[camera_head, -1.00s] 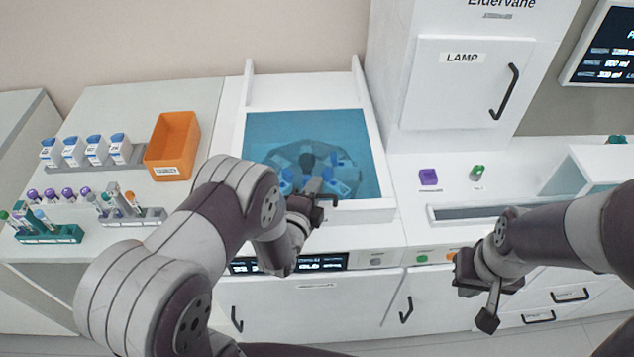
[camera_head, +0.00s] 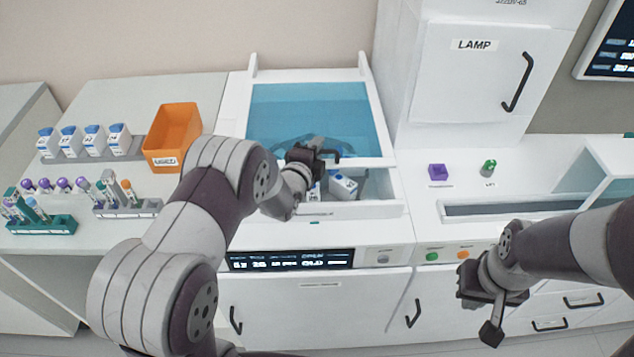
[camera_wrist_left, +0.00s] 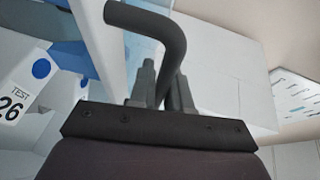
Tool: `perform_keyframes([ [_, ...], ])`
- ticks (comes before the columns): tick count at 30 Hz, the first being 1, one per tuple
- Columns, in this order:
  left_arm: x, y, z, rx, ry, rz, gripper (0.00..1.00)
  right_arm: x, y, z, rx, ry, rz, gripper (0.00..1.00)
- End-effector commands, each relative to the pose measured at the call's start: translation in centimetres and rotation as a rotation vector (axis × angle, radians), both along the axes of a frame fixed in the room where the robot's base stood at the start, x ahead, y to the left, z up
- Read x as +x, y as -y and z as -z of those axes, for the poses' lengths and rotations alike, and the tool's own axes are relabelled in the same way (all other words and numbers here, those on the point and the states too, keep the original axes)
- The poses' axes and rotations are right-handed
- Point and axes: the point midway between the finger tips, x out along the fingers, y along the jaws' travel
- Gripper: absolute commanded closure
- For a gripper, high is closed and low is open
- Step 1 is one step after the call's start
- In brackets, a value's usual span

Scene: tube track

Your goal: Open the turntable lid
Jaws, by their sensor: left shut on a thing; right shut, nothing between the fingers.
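The turntable lid (camera_head: 310,112) is a blue see-through panel in a white frame at the back of the bench. It is slid partly back, so an open gap shows at the front of the turntable well. My left gripper (camera_head: 318,157) is shut on the black lid handle (camera_head: 332,155) at the lid's front edge. The curved handle (camera_wrist_left: 160,40) also shows between the fingers in the left wrist view. In the gap, white bottles with blue marks (camera_head: 343,186) are visible; my left arm hides part of the well. My right gripper (camera_head: 485,310) is shut and empty in front of the right cabinets.
An orange bin (camera_head: 172,138), several white boxes and racks of tubes stand on the left bench. The LAMP cabinet (camera_head: 470,85) rises right of the lid.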

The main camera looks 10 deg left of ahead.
Motion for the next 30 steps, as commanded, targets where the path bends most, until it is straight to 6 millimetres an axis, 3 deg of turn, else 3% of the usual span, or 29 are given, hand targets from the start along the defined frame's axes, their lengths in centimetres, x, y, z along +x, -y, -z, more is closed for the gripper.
perform_keyframes([
  [1, 1.5, -0.5, 1.2, 0.001, 0.003, -0.001, 1.00, 0.0, 0.0, 2.2, 0.000, 0.000, 0.000, 1.00],
  [3, 3.4, -1.0, 1.2, 0.001, 0.002, 0.000, 1.00, 0.0, 0.0, 3.6, 0.000, 0.000, 0.000, 1.00],
  [13, 10.3, -3.0, 0.7, 0.001, -0.002, 0.000, 1.00, 0.0, 0.0, 7.8, 0.000, 0.000, 0.000, 1.00],
  [21, 12.4, -3.5, 0.3, 0.001, -0.005, 0.000, 1.00, 0.0, 0.0, 8.6, 0.000, 0.000, 0.000, 1.00],
  [30, 12.5, -3.5, 0.3, 0.000, -0.006, 0.001, 1.00, 0.0, 0.0, 8.6, 0.000, 0.000, 0.000, 1.00],
])
